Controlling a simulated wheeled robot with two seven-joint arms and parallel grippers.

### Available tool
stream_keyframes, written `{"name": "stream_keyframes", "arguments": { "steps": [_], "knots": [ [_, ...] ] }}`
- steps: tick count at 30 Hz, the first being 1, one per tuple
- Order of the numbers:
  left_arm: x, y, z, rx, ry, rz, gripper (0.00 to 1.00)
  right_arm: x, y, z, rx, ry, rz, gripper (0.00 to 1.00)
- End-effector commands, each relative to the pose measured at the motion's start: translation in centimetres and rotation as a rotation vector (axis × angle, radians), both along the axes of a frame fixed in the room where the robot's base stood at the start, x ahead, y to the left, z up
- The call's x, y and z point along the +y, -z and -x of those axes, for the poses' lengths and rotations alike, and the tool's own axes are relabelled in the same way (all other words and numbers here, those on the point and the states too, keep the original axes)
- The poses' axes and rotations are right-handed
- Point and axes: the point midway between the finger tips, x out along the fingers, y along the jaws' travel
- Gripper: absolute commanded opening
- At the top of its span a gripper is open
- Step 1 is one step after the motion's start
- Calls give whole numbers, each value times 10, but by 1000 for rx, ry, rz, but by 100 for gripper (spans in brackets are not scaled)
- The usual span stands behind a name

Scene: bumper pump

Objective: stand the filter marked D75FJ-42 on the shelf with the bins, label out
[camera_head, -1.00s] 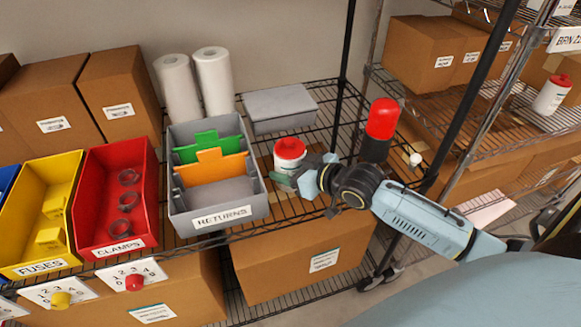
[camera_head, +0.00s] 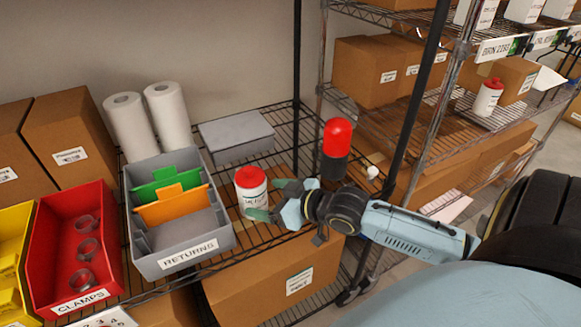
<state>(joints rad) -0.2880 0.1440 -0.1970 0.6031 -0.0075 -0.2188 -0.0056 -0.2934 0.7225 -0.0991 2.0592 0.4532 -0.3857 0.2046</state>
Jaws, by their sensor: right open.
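A white filter with a red top (camera_head: 250,187) stands upright on the wire shelf (camera_head: 262,238), just right of the grey RETURNS bin (camera_head: 187,249). Dark print shows on its front side, but it is too small to read. My right gripper (camera_head: 268,202) comes in from the right, with its grey-green fingertips open beside the filter's right side and lower front. Whether a fingertip touches it I cannot tell. My left gripper is not in view.
A red CLAMPS bin (camera_head: 46,240) and a yellow bin (camera_head: 12,235) stand left. A grey box (camera_head: 236,134) is behind the filter; a red-topped black cylinder (camera_head: 337,140) is near the shelf post. Another red-capped white container (camera_head: 487,97) stands on the right rack.

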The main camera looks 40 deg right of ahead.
Motion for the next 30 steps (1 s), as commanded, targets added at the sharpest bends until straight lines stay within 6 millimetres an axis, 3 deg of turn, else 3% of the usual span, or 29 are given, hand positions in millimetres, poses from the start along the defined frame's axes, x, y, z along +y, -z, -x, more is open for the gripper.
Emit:
{"name": "stream_keyframes", "arguments": {
  "steps": [6, 12, 30],
  "knots": [
    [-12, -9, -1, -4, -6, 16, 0, -10, -13, 34, 4, -1, 2, 85],
    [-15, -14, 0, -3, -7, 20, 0, -17, -20, 53, 2, 0, 0, 85],
    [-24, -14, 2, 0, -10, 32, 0, -19, -24, 60, -1, 0, 0, 85]
  ]
}}
